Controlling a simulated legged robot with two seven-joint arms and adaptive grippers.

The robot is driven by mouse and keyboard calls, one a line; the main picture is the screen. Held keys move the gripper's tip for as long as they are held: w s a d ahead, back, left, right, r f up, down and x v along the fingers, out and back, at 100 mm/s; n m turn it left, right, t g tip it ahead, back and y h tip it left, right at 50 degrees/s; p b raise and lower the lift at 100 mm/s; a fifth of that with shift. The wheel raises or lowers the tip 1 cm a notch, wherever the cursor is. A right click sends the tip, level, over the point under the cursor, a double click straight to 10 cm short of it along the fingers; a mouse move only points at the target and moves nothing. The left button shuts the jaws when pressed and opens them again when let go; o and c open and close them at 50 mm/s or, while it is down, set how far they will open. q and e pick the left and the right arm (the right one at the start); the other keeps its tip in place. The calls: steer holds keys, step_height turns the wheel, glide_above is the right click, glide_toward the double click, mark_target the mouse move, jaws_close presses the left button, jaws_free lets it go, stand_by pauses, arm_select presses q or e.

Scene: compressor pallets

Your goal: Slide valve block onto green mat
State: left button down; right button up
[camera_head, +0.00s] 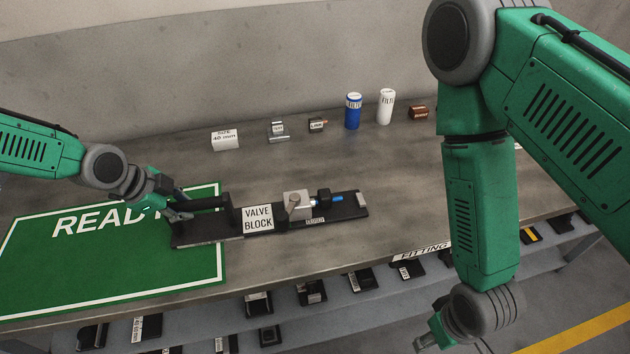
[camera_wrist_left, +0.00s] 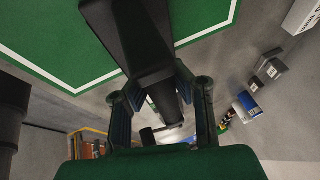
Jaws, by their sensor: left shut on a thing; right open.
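The valve block (camera_head: 258,218) is a long black base with a white label, a grey block and a blue fitting. Its left end lies over the right part of the green mat (camera_head: 120,262), and the rest lies on the bare table to the right. My left gripper (camera_head: 178,208) is shut on the black handle bar at the block's left end. In the left wrist view the handle (camera_wrist_left: 160,85) runs between the two fingers. My right gripper (camera_head: 428,340) is open and empty, low in front of the table at the right; its fingers are partly cut off.
A white box (camera_head: 225,139), small metal parts (camera_head: 278,131), a blue filter (camera_head: 353,111) and a white filter (camera_head: 386,107) stand along the back of the grey table. A shelf below the front edge holds several dark parts (camera_head: 258,303). The mat's left part is clear.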

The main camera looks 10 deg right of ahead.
arm_select(q)
steer(key=shift+s+a+f, duration=0.1)
steer(key=shift+a+f, duration=0.05)
steer(key=c, duration=1.4)
jaws_free()
steer(key=shift+o, duration=0.2)
steer(key=shift+a, duration=0.1)
steer(key=v, duration=1.2)
steer(key=shift+w, duration=0.2)
steer(key=shift+a, duration=0.1)
